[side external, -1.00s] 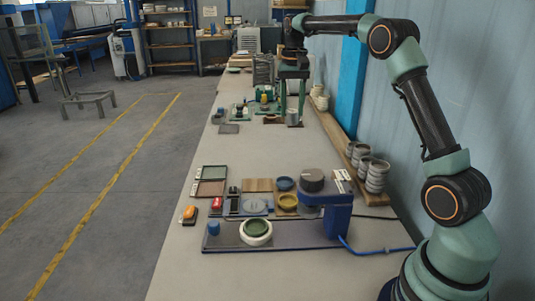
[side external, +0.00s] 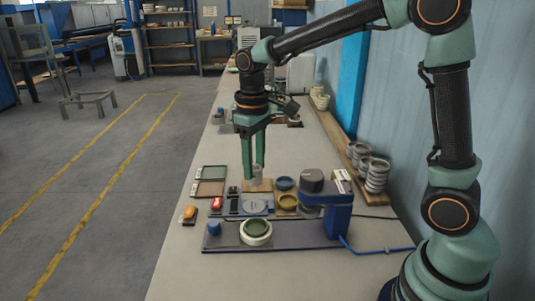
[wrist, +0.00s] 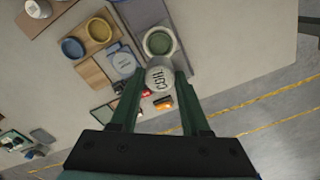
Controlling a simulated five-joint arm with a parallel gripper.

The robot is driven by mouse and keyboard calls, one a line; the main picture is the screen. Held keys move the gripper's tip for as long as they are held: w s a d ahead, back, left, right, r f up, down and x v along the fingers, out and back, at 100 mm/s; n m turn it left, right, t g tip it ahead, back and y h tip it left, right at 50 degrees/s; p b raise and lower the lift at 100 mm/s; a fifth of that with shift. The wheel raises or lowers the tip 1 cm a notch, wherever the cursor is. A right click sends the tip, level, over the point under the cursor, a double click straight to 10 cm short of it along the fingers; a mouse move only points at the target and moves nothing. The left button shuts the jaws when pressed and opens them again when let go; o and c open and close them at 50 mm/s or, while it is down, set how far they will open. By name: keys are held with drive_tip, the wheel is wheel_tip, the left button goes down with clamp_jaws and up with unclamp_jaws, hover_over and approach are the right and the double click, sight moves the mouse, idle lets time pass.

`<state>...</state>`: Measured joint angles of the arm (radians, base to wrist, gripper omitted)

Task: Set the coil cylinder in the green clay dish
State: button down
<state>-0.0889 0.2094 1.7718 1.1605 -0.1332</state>
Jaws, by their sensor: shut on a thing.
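My gripper (side external: 254,172) is shut on the coil cylinder (wrist: 158,76), a small grey cylinder whose top bears lettering in the wrist view. It is held between the fingertips above the table, over the far part of the cluster of trays in the side view. The green clay dish (side external: 257,228) sits in a white ring on the blue base plate, nearer the side camera than my gripper.
A blue press-like stand (side external: 335,208) with a dark round top rises right of the dish. Blue (side external: 285,183) and yellow (side external: 288,201) dishes, a grey disc (side external: 254,205) and a small blue cylinder (side external: 213,228) lie around. Stacked cups (side external: 376,177) line the wall side.

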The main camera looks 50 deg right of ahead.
wheel_tip(320, 180, down, 14)
drive_tip(key=shift+f, duration=0.1)
idle(0.4)
drive_tip(key=shift+f, duration=0.25)
drive_tip(key=shift+c, duration=1.9)
unclamp_jaws()
